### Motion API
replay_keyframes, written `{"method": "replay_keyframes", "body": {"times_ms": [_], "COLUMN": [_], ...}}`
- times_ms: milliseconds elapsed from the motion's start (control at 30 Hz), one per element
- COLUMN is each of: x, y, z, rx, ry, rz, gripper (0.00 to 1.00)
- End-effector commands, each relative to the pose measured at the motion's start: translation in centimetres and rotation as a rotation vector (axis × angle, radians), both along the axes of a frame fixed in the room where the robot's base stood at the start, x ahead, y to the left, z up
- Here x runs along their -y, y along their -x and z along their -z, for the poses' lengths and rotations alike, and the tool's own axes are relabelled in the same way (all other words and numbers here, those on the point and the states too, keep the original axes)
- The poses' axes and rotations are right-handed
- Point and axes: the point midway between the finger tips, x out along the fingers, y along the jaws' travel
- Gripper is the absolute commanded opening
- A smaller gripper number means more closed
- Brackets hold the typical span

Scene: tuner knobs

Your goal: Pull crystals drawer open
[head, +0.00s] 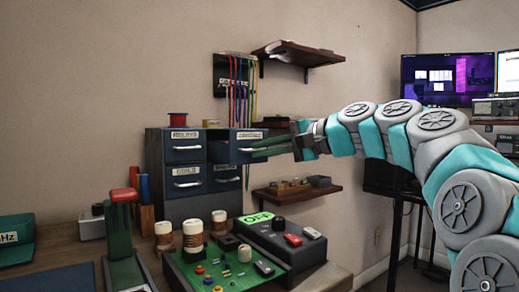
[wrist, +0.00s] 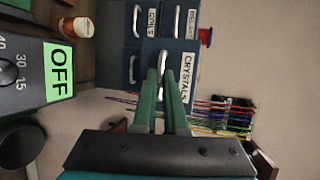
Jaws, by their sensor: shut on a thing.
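The crystals drawer (head: 235,144) is the upper right drawer of a dark blue cabinet (head: 160,192). Its front stands out past the drawers around it, so it is partly open. In the wrist view its front (wrist: 151,50) carries a CRYSTALS label and a pale metal handle (wrist: 162,60). My gripper (head: 256,147) reaches in from the right with green fingers. In the wrist view the fingers (wrist: 160,73) are closed on the handle, with its far end showing beyond their tips. The drawer's inside is hidden.
Other labelled drawers, such as COILS (head: 186,188), look shut. Below is a workbench with a green component board (head: 220,278) and a dark box with a green OFF label (head: 255,217).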

Motion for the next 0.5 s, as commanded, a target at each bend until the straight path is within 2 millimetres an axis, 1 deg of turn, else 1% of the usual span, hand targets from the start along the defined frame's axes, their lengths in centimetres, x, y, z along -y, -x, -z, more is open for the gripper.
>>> {"method": "replay_keyframes", "body": {"times_ms": [133,167,400,500], "x": [0.08,0.07,0.0,0.0], "y": [-0.07,-0.07,-0.06,-0.05], "z": [-0.02,-0.01,0.01,0.01], "rx": [0.0,0.0,-0.001,-0.001], "ry": [-0.001,-0.001,-0.001,-0.001], "rz": [0.002,0.002,0.0,0.0], "gripper": [0.0,0.12,0.39,0.4]}}
